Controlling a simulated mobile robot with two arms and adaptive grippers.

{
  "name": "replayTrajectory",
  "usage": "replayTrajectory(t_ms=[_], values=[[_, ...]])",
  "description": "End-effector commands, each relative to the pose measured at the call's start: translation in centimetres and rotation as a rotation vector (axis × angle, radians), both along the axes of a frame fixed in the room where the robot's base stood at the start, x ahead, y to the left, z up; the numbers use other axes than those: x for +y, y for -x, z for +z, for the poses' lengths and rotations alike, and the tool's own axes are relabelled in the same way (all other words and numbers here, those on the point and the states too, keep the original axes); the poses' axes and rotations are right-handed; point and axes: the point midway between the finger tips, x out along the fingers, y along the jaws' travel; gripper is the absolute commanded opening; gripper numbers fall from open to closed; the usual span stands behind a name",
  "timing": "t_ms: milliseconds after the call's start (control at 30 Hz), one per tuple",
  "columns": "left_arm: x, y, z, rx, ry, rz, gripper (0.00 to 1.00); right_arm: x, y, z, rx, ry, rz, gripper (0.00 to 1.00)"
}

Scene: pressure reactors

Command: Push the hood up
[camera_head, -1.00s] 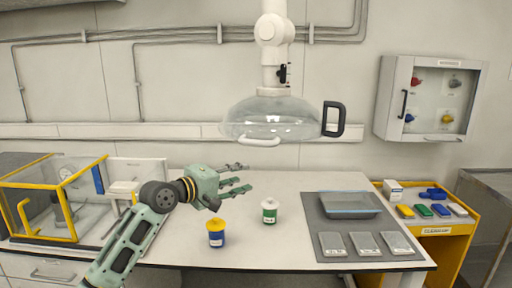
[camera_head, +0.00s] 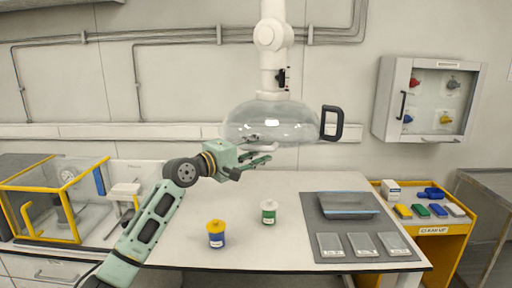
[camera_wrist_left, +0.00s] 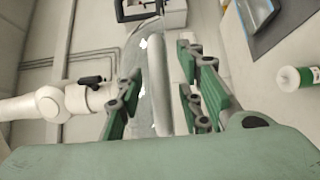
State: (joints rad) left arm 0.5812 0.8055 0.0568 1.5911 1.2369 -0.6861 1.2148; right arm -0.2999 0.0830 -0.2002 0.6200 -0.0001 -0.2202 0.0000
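The hood (camera_head: 290,115) is a clear dome hanging from a white jointed arm (camera_head: 272,60) above the bench. A black handle (camera_head: 331,123) sits on its right side. My left gripper (camera_head: 262,150) is at the hood's lower front rim, overlapping it in the head view. It hides the pale front handle there. In the left wrist view my fingers (camera_wrist_left: 162,90) are apart, with a pale bar (camera_wrist_left: 157,70), apparently the front handle, between them. I cannot tell whether they touch it. My right gripper is not in view.
On the bench below stand a blue jar with yellow lid (camera_head: 216,234) and a green-labelled jar (camera_head: 268,212). A grey mat (camera_head: 325,225) with a tray lies right. A yellow-framed box (camera_head: 50,200) stands left. A cabinet (camera_head: 428,100) hangs on the wall.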

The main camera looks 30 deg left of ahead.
Motion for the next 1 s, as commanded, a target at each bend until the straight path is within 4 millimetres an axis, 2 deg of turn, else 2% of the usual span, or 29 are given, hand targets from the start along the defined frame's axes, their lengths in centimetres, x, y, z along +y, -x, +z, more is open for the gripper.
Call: replayTrajectory(t_ms=[133,500,1000], values=[[0.01,0.02,-0.04,0.0,0.0,0.0,0.33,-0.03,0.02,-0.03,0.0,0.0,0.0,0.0],[0.03,0.03,-0.01,0.0,-0.001,0.0,0.01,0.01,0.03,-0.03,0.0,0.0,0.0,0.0],[0.24,0.05,0.31,-0.003,-0.004,0.002,0.0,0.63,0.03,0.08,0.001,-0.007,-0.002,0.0]])
